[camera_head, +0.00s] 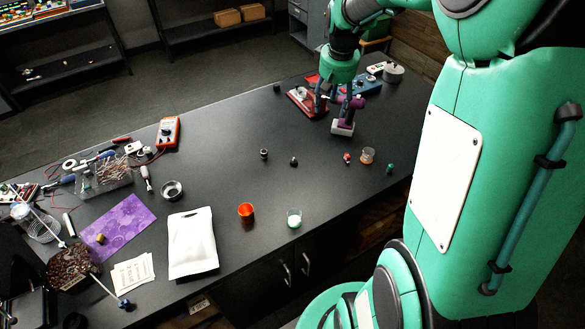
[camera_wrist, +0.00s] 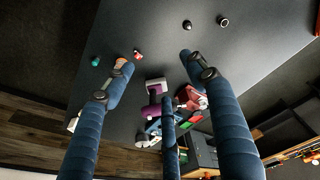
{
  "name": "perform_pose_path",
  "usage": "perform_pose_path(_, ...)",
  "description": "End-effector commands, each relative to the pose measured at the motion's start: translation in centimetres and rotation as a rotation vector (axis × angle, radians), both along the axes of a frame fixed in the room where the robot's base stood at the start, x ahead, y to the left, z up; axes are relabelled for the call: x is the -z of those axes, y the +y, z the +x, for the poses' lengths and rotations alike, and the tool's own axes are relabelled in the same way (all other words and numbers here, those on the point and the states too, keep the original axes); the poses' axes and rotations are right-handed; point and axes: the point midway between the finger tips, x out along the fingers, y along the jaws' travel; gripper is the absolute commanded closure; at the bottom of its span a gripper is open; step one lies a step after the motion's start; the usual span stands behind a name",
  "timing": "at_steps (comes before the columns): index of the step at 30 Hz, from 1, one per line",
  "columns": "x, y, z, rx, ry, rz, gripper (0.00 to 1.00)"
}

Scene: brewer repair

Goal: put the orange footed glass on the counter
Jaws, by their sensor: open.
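An orange cup (camera_head: 246,211) stands upright on the dark counter (camera_head: 225,160), near its front edge. Farther right, a clear glass with an orange-brown tint (camera_head: 367,155) stands on the counter; in the wrist view it is partly hidden behind a fingertip (camera_wrist: 120,62). I cannot tell from this size which of the two has a foot. My gripper (camera_head: 335,103) is over the far right part of the counter, apart from both. In the wrist view my gripper (camera_wrist: 157,66) has its blue fingers spread, with nothing held between them.
A purple and white device (camera_head: 343,127) and a red device (camera_head: 301,102) are below and beside my gripper. A green-tinted glass (camera_head: 294,218) with white contents and a white bag (camera_head: 192,243) are near the front. Small parts lie mid-counter; tools clutter the left.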

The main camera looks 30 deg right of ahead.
Motion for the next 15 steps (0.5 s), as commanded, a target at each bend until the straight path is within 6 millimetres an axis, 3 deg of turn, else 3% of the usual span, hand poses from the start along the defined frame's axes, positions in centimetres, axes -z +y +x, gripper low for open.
perform_pose_path(1,-1.4,1.9,-0.6,-0.014,-0.016,-0.006,0.44)
perform_pose_path(6,-4.8,7.5,-3.1,-0.049,-0.063,-0.017,0.44)
perform_pose_path(15,-8.9,16.2,-9.0,-0.112,-0.146,-0.025,0.44)
